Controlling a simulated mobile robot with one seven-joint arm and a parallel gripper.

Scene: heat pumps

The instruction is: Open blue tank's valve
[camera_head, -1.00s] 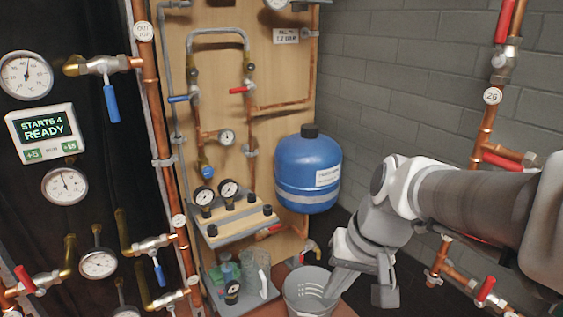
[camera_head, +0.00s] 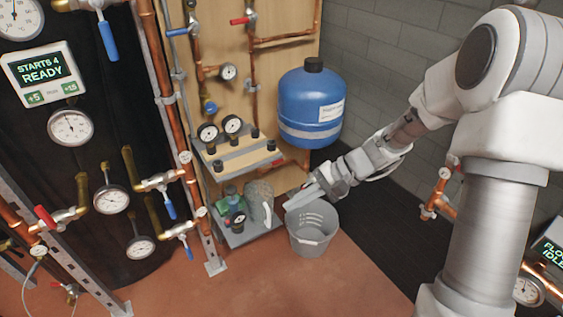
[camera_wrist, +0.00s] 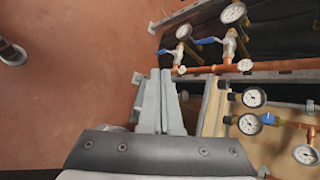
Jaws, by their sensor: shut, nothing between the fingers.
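The blue tank (camera_head: 328,88), with a black cap and a white label, is mounted low on the wooden panel in the head view. The tank is not visible in the wrist view.
Copper pipes with blue-handled valves (camera_head: 165,207) are further left. The reddish floor (camera_head: 290,285) in front is clear.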

